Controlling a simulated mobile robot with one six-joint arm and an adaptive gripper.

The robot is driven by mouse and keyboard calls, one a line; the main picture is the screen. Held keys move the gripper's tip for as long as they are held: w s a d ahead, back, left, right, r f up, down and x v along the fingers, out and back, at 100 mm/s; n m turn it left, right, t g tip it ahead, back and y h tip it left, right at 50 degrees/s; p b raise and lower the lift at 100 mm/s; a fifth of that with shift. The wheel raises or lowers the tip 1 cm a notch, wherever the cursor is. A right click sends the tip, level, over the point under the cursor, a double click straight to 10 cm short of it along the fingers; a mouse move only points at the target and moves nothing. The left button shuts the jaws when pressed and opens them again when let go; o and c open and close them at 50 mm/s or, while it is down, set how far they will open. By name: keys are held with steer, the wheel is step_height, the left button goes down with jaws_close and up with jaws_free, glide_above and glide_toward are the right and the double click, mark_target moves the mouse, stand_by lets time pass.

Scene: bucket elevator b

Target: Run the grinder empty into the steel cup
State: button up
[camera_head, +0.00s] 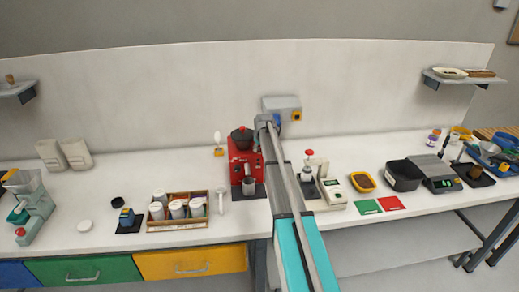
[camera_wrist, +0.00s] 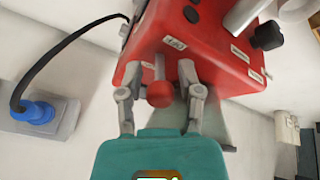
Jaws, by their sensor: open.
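The red grinder (camera_head: 243,158) with a dark hopper on top stands at the back of the bench, left of my arm. The grey steel cup (camera_head: 248,187) stands upright at its front, under the spout area; I cannot see inside it. In the wrist view the red grinder body (camera_wrist: 205,45) fills the top, with small labels and a round red knob (camera_wrist: 160,95) on a short stem. My gripper (camera_wrist: 160,78) is open, with one finger on each side of the knob and gaps visible. In the head view my arm hides the gripper.
A blue plug (camera_wrist: 35,112) with a black cable sits in a wall box. A white press-like machine (camera_head: 318,182) stands right of my arm. A wooden tray (camera_head: 177,225) of white canisters is at left. A scale (camera_head: 437,172) stands farther right.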

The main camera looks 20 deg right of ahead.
jaws_close()
steer(key=shift+r, duration=0.1)
steer(key=shift+w+d+r+g+y+p, duration=0.15)
steer(key=shift+w+g+y+p, duration=0.2)
steer(key=shift+g+p, duration=0.4)
steer(key=g, duration=0.3)
steer(key=shift+w+d+y, duration=0.1)
steer(key=shift+w+y, duration=0.25)
steer(key=shift+w, duration=0.05)
steer(key=shift+g, duration=0.45)
